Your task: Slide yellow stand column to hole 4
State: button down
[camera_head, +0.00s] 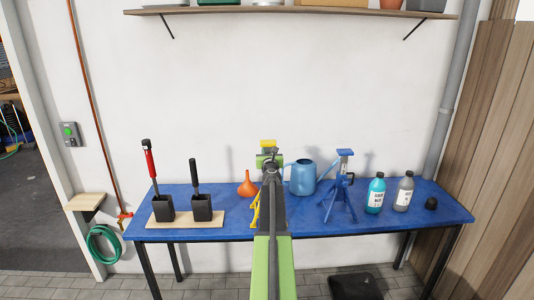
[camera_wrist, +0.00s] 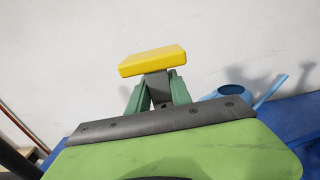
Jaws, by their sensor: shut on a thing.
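The yellow stand shows mostly behind my arm in the head view. Its yellow saddle (camera_head: 267,143) stands above my gripper (camera_head: 270,160), and one yellow leg (camera_head: 254,212) shows on the blue workbench (camera_head: 300,229). In the wrist view the yellow top plate (camera_wrist: 153,60) sits on a grey column (camera_wrist: 157,86). My gripper's green fingers (camera_wrist: 157,95) are shut on that column, one on each side, just below the plate. A dark hole shows low on the column. The other holes and the stand's lower frame are hidden, so I cannot tell the hole number.
A blue stand (camera_head: 341,195) and a blue watering can (camera_head: 303,177) are close on the right. An orange funnel (camera_head: 247,186) is close on the left. Bottles (camera_head: 376,193) stand further right. Two black holders (camera_head: 201,207) with tools are at the left. A shelf (camera_head: 300,12) hangs above.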

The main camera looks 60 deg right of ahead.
jog(key=shift+a+r, duration=0.1)
jog(key=shift+r, duration=0.25)
jog(key=c, duration=1.2)
grip_release()
jog(key=shift+o, duration=0.2)
jog(key=v, duration=1.7)
jog(key=shift+s, duration=0.2)
jog(key=shift+a, duration=0.15)
